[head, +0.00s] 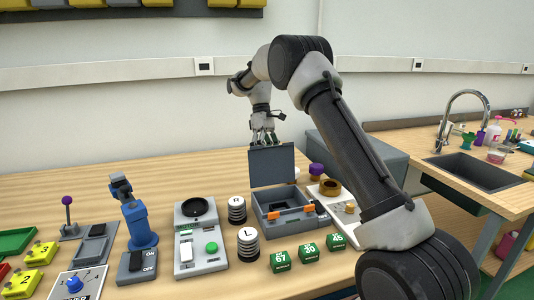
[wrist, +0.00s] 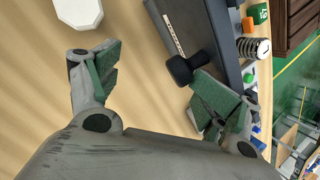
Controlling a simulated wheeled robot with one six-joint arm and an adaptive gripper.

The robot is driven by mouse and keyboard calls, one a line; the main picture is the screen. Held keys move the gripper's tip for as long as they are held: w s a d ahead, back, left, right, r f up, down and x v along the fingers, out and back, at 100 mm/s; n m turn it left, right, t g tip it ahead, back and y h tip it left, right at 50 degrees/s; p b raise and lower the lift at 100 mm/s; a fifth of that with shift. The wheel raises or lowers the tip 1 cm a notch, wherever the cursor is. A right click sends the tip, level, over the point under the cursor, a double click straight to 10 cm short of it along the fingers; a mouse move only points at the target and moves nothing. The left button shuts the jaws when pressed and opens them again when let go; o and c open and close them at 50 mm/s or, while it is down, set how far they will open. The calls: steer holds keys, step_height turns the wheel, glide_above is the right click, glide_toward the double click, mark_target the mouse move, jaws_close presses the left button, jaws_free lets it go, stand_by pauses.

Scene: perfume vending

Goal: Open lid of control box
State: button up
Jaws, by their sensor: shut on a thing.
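The control box (head: 286,222) is a grey case with two orange latches on its front, standing on the wooden table. Its dark grey lid (head: 271,166) stands upright at the back, so the box is open and its dark inside shows. My gripper's green pads (wrist: 160,88) stand apart there, the right one close by the knob. The exact contact is hard to see.
Two striped cylinders (head: 248,244) marked R and L stand left of the box. Green numbered blocks (head: 308,252) lie in front. A grey panel with a green button (head: 211,247) and a blue switch post (head: 139,222) stand further left. A sink (head: 474,168) is at right.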

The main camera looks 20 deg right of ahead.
steer(key=shift+w+r, duration=0.15)
steer(key=shift+w, duration=0.05)
steer(key=shift+c, duration=0.5)
steer(key=v, duration=0.7)
steer(key=shift+s, duration=0.15)
steer(key=shift+c, duration=0.9)
steer(key=shift+d, duration=0.15)
